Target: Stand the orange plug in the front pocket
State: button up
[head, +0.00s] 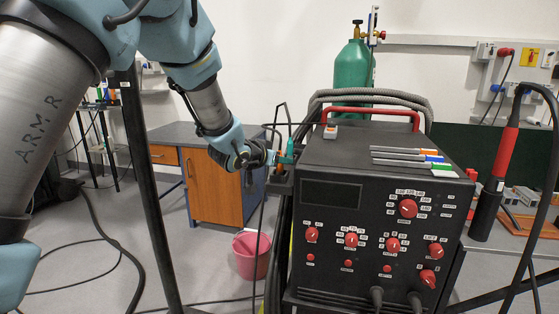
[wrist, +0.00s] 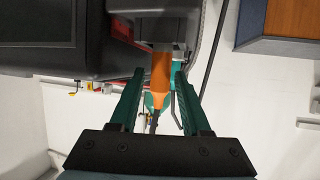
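The orange plug (wrist: 161,70) is upright between the two green fingers in the wrist view. Its far end meets a dark holder (wrist: 150,28), and a dark lead runs from its near end. My gripper (wrist: 160,74) is open, with a gap on each side of the plug. In the head view my gripper (head: 283,158) is at the left side of the black machine, and a small bit of the orange plug (head: 279,169) shows there above a dark holder (head: 280,184). I cannot tell which pocket the plug is in or how deep it sits.
The black machine (head: 340,255) with red knobs fills the centre; pens and a red handle are on top. A teal object (wrist: 149,101) shows behind the plug. A wooden-door cabinet (head: 212,188) and a pink bucket (head: 250,258) stand to the left. Cables hang around the holder.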

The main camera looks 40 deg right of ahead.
jog(key=shift+o, duration=0.4)
jog(key=shift+r, duration=0.1)
jog(key=shift+a+r, duration=0.1)
jog(key=shift+r, duration=0.05)
jog(key=b+v, duration=0.2)
jog(key=v, duration=1)
jog(key=w+a+f+n+t+y, duration=0.1)
jog(key=w+a+f+n+y, duration=0.25)
jog(key=a, duration=0.65)
jog(key=w+a+f+n+t+y, duration=0.1)
jog(key=w+a+f+n+y, duration=0.15)
jog(key=w+a, duration=0.45)
jog(key=w+a+f+n+t+y, duration=0.1)
jog(key=w+a+f+n+y, duration=0.15)
jog(key=a, duration=0.95)
jog(key=s+a+f+n+g+y, duration=0.2)
jog(key=s+a, duration=0.4)
jog(key=a, duration=0.3)
jog(key=s+a+f+n+g+y, duration=0.2)
jog(key=s+a, duration=0.4)
jog(key=a, duration=0.4)
jog(key=shift+a+f+n+g, duration=0.2)
jog(key=shift+f+n+g, duration=0.15)
jog(key=shift+f+g, duration=0.55)
